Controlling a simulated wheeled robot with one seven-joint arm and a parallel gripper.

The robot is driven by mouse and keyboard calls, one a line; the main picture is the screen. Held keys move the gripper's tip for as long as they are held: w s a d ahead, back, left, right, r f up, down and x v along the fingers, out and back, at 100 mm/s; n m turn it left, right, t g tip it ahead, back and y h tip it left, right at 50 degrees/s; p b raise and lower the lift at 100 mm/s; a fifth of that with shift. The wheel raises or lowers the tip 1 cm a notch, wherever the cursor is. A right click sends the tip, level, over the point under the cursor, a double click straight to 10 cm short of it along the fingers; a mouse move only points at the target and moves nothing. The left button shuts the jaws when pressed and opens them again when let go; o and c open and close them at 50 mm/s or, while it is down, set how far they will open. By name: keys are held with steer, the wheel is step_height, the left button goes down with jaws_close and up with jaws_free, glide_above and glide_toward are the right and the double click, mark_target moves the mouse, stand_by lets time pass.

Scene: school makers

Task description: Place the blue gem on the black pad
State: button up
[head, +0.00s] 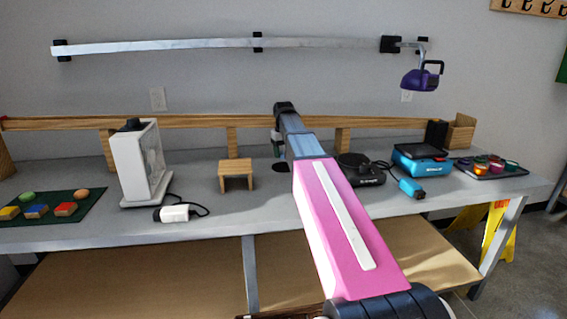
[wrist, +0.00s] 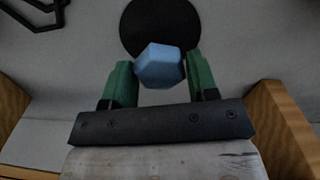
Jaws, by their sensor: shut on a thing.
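The blue gem (wrist: 160,66) is between the green fingers of my gripper (wrist: 158,62) in the wrist view. The gripper is shut on it. The round black pad (wrist: 160,18) lies on the grey table just beyond the gem in that view, and the gem overlaps its lower edge. I cannot tell the height of the gem above the table. In the head view the pad (head: 281,167) shows as a small dark disc at mid-table, below my gripper (head: 277,147). The gem is not clear there.
A small wooden stand (head: 236,170) is left of the pad. A black device (head: 360,172) is to its right, with a blue device (head: 421,160) further right. A wooden shelf rail (head: 190,122) runs along the back. A white machine (head: 137,165) stands further left.

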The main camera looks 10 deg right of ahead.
mark_target(284, 167)
steer(key=shift+f, duration=2.15)
steer(key=shift+f, duration=0.15)
steer(key=o, duration=0.9)
step_height(284, 167, up, 12)
steer(key=shift+r, duration=0.15)
